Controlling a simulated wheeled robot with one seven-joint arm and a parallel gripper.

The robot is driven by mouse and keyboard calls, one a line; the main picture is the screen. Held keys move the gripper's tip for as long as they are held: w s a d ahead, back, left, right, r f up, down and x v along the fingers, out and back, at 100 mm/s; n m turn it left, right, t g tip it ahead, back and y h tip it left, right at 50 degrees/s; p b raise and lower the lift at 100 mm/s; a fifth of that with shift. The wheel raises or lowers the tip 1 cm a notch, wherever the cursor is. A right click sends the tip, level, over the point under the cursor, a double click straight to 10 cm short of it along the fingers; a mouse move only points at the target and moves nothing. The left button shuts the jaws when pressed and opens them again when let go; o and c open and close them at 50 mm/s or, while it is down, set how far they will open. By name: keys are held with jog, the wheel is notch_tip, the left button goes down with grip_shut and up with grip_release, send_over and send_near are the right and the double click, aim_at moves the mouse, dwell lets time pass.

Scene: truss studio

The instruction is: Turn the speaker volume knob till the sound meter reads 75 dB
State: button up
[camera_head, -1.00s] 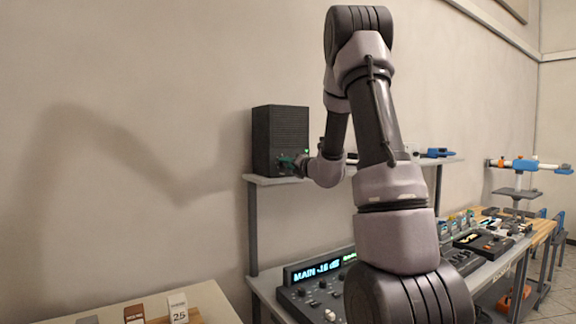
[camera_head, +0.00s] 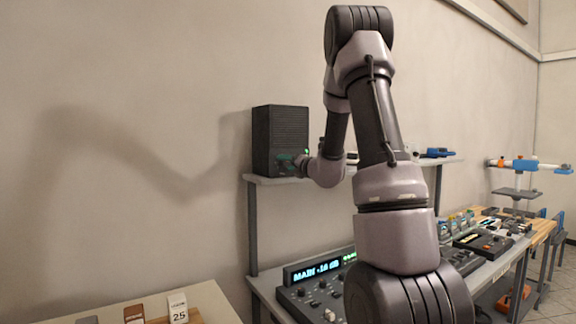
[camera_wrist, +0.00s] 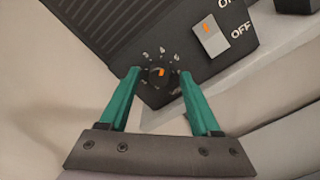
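The black speaker (camera_head: 281,128) stands on a shelf, with its grille facing out. Its dark round volume knob (camera_wrist: 159,78), with an orange pointer mark and a ring of small numbers, shows in the wrist view. My gripper (camera_wrist: 160,74) has its two green fingers on either side of the knob. A gap seems to show between each fingertip and the knob, so the fingers look open around it. A sound meter reading 75 dB cannot be made out. A lit display (camera_head: 318,269) on the mixing desk below reads MAIN and about -16 dB.
The shelf (camera_head: 262,180) runs under the speaker. A table with small labelled cards (camera_head: 178,307) stands at the lower left.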

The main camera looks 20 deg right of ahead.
jog(key=shift+s, duration=0.1)
jog(key=s+d, duration=0.2)
jog(key=s, duration=0.8)
jog(key=shift+s, duration=0.2)
jog(key=s+a+r+n+g+y, duration=0.2)
jog(key=s+a+n+g+y, duration=0.2)
jog(key=s+a+n, duration=0.45)
jog(key=s+a+r+n+g+y, duration=0.25)
jog(key=s+a+n+g, duration=0.3)
jog(key=a+n, duration=0.55)
jog(key=s+f+n+g+h, duration=0.2)
jog(key=s+f+n+h, duration=0.1)
jog(key=s+n, duration=0.8)
jog(key=s+d+n+t+h, duration=0.1)
jog(key=s+d+n+h, duration=0.3)
jog(key=n, duration=0.4)
jog(key=shift+d+r+h, duration=0.25)
jog(key=shift+d+h, duration=0.2)
jog(key=shift+d, duration=0.15)
